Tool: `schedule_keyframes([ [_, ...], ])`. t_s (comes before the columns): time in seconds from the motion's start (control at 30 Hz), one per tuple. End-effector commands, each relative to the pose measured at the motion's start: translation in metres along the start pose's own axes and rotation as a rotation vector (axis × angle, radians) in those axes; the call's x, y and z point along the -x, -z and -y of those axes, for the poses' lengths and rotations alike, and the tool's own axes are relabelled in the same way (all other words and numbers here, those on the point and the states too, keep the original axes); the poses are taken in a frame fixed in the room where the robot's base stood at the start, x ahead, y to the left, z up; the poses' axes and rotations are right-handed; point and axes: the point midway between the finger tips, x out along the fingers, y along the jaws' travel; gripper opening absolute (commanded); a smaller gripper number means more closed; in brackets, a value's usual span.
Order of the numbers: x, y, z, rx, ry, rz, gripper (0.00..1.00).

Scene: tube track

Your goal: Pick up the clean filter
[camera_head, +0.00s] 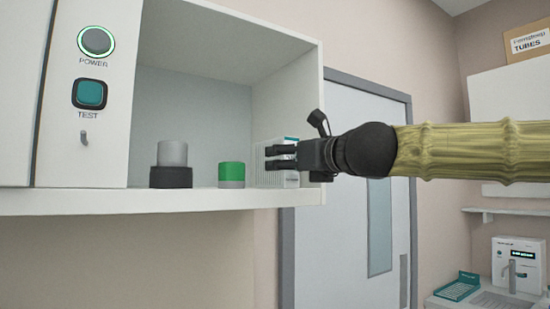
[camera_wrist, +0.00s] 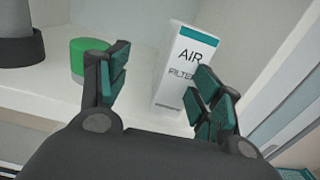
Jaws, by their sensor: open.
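My gripper (camera_head: 268,157) is open and empty, reaching in from the right at the front of the white shelf. In the wrist view my gripper (camera_wrist: 165,65) has its two fingers spread, with the white "AIR FILTER" box (camera_wrist: 188,50) seen between them and partly behind the right finger. The box (camera_head: 291,180) is partly hidden by the gripper in the head view. A short green cylinder with a pale band (camera_head: 231,175) stands upright left of the gripper. It also shows left of the left finger in the wrist view (camera_wrist: 88,55). No label marks either as clean.
A grey cylinder (camera_head: 172,154) sits on a black base (camera_head: 171,177) farther left on the shelf (camera_head: 150,200). The cabinet's right side wall (camera_head: 290,110) stands close behind my gripper. A panel with POWER (camera_head: 95,41) and TEST (camera_head: 89,94) buttons is at the left.

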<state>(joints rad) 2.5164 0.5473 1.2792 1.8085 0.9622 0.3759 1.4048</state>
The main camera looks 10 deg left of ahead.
Motion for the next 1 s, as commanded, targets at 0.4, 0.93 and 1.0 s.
schedule_keyframes([
  [0.4,-0.048,0.006,0.013,-0.007,0.005,-0.010,0.65],
  [0.93,-0.064,0.010,0.015,-0.008,0.006,-0.009,0.49],
  [1.0,-0.064,0.010,0.015,-0.008,0.006,-0.009,0.36],
])
